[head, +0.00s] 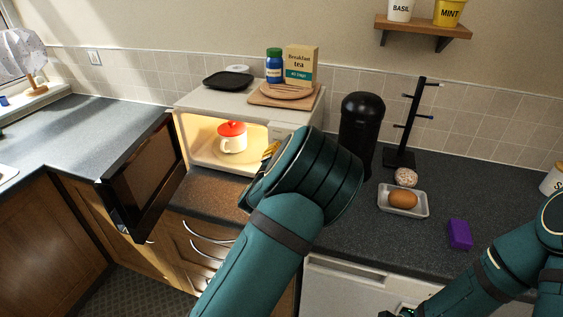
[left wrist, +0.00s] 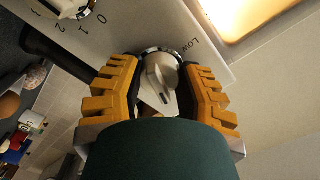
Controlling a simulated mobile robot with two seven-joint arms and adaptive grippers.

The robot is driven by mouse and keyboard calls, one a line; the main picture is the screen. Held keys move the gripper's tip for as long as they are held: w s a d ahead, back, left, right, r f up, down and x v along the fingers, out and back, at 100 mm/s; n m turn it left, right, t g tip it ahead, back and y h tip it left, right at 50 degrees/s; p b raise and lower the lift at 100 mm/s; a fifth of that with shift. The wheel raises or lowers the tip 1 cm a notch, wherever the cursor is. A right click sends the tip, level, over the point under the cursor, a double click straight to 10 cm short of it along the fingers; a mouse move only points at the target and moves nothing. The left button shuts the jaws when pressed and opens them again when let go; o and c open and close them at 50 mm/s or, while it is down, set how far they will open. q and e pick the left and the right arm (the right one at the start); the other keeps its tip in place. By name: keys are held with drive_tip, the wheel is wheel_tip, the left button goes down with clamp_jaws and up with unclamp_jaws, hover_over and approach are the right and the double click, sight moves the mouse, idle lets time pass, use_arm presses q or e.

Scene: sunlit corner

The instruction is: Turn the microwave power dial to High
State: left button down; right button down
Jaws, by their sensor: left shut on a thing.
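The microwave (head: 222,104) stands on the counter with its door (head: 148,180) swung wide open and its inside lit. In the left wrist view, the silver power dial (left wrist: 160,72) sits on its pale panel (left wrist: 125,30), with the word "Low" printed beside it. My left gripper (left wrist: 162,88) has its yellow fingers on either side of the dial, shut on it. In the head view my left arm hides the dial, and only a bit of yellow finger shows. The dial's setting is hard to tell. Only the edge of my right gripper shows at the bottom of the head view.
A second dial (left wrist: 70,8) with numbers is on the same panel. A red-lidded white mug (head: 232,138) stands inside the microwave. A tea box (head: 301,66), blue jar (head: 274,66) and boards (head: 286,94) are on top. A black canister (head: 361,128) stands to the right.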

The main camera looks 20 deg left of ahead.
use_arm(q)
drive_tip(key=m+b, duration=0.2)
drive_tip(key=m, duration=0.1)
drive_tip(key=shift+m, duration=0.4)
drive_tip(key=m+b, duration=0.2)
drive_tip(key=m, duration=0.1)
drive_tip(key=shift+m, duration=0.3)
drive_tip(key=m+b, duration=0.2)
drive_tip(key=m, duration=0.2)
drive_tip(key=shift+r+m, duration=0.15)
drive_tip(key=shift+m, duration=0.15)
drive_tip(key=shift+m+b, duration=0.45)
drive_tip(key=shift+m, duration=0.15)
use_arm(e)
wheel_tip(320, 180, down, 7)
drive_tip(key=s, duration=0.2)
drive_tip(key=shift+a+f+g, duration=0.15)
drive_tip(key=shift+g, duration=0.15)
use_arm(q)
drive_tip(key=shift+r+m, duration=0.15)
drive_tip(key=shift+m, duration=0.15)
drive_tip(key=c, duration=0.5)
unclamp_jaws()
drive_tip(key=shift+w, duration=0.1)
drive_tip(key=s, duration=1.2)
drive_tip(key=shift+a, duration=0.25)
